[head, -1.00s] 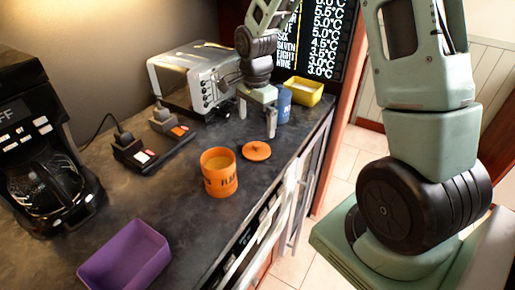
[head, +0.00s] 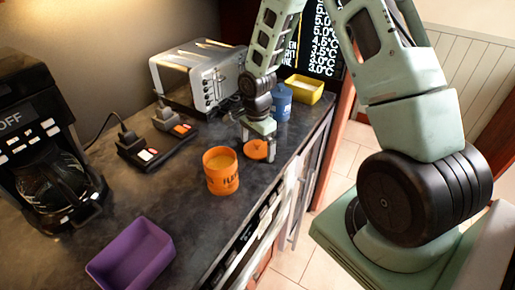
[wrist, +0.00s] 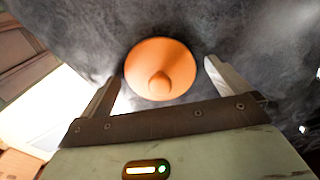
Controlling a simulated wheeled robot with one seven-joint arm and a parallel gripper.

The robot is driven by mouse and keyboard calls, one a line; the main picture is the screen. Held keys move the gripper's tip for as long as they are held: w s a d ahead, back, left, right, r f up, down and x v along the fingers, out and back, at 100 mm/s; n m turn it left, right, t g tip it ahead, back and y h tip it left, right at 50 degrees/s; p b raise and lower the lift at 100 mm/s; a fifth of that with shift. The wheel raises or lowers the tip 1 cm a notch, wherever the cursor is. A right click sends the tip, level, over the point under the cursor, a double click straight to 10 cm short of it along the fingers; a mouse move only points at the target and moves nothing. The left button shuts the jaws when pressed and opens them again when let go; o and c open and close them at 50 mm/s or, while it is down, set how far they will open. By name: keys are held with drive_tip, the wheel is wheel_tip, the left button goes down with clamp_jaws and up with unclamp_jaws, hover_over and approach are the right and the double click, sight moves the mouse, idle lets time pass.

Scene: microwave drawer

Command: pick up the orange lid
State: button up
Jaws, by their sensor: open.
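The orange lid (head: 256,151) lies flat on the dark counter, just right of the orange canister. In the wrist view the round lid (wrist: 150,62) and its small knob show between and a little beyond the fingertips. My gripper (head: 259,150) points down over the lid, with its fingers spread to either side. In the wrist view my gripper (wrist: 158,72) is open and empty. I cannot tell from the head view how far above the counter the fingertips are.
The open orange canister (head: 221,172) stands close to the lid. A blue container (head: 281,102) and a yellow box (head: 304,89) are behind. A silver toaster (head: 200,75), power strip (head: 155,146), coffee maker (head: 48,150) and purple box (head: 132,254) line the counter (head: 185,215). The counter's front edge is near.

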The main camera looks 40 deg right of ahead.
sight(256, 143)
drive_tip(key=shift+c, duration=0.3)
drive_tip(key=c, duration=0.9)
drive_tip(key=shift+c, duration=0.3)
drive_tip(key=shift+r, duration=0.1)
drive_tip(key=shift+r, duration=0.2)
drive_tip(key=r+b, duration=0.1)
drive_tip(key=r, duration=0.8)
drive_tip(key=shift+a, duration=0.2)
drive_tip(key=s+a+r+n+p, duration=0.2)
drive_tip(key=a+r+p, duration=0.1)
drive_tip(key=a, duration=0.4)
drive_tip(key=s+a+r+n+p, duration=0.2)
drive_tip(key=a+r+n+p, duration=0.1)
drive_tip(key=a+p, duration=0.3)
drive_tip(key=shift+s+a+r+n, duration=0.3)
drive_tip(key=shift+s+a+r, duration=0.05)
drive_tip(key=shift+a, duration=0.6)
